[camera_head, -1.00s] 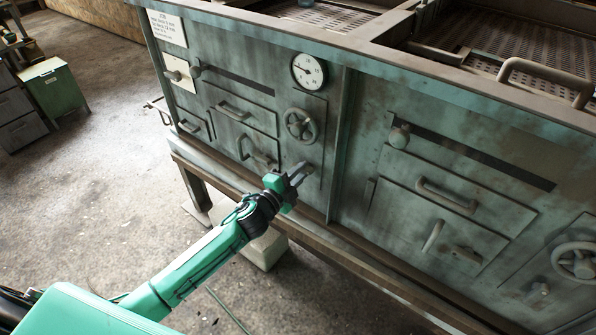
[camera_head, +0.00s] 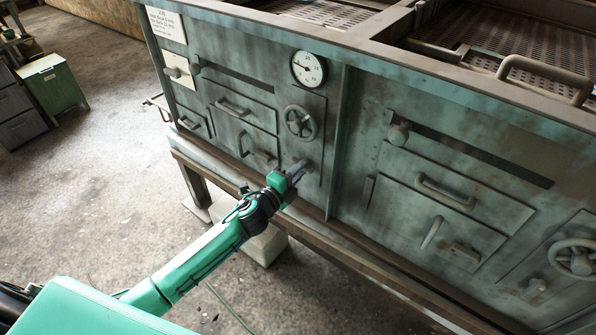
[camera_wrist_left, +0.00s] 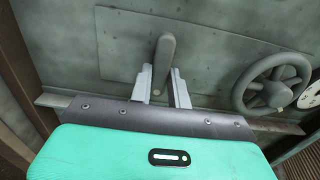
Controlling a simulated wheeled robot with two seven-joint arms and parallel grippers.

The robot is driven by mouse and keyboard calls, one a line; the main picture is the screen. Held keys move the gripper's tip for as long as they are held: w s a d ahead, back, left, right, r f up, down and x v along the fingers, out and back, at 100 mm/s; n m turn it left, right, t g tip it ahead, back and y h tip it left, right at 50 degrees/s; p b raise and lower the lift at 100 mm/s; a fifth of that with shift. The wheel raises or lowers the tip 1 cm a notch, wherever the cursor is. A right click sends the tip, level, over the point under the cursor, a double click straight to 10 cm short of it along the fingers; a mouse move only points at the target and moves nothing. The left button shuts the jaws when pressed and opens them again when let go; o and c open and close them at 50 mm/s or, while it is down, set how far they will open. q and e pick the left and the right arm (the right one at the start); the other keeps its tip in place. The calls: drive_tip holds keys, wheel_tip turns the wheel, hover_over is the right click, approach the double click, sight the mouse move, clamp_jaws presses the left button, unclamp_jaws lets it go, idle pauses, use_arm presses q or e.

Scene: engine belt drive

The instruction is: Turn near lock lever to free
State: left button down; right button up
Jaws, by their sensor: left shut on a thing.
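A grey lock lever (camera_wrist_left: 166,55) stands out from the green metal front of the machine. It sits between the two pale fingers of my left gripper (camera_wrist_left: 162,86) in the left wrist view. My left gripper (camera_head: 291,171) is shut on the lever below a small handwheel (camera_head: 299,122) in the head view. There the fingers hide most of the lever. The handwheel also shows to the right of the lever in the left wrist view (camera_wrist_left: 272,84). My right gripper is not in view.
A round dial gauge (camera_head: 308,68) is above the handwheel. A drawer handle (camera_head: 233,107) and a bent handle (camera_head: 258,153) are to the left. A vertical rib (camera_head: 338,140) stands to the right. A brown ledge (camera_head: 330,240) runs below the front.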

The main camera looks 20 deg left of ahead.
use_arm(q)
drive_tip(key=c, duration=1.3)
unclamp_jaws()
drive_tip(key=shift+d, duration=0.1)
drive_tip(key=shift+b+v, duration=0.3)
drive_tip(key=shift+v, duration=6.7)
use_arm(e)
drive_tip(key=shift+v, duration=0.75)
use_arm(q)
drive_tip(key=shift+w, duration=0.1)
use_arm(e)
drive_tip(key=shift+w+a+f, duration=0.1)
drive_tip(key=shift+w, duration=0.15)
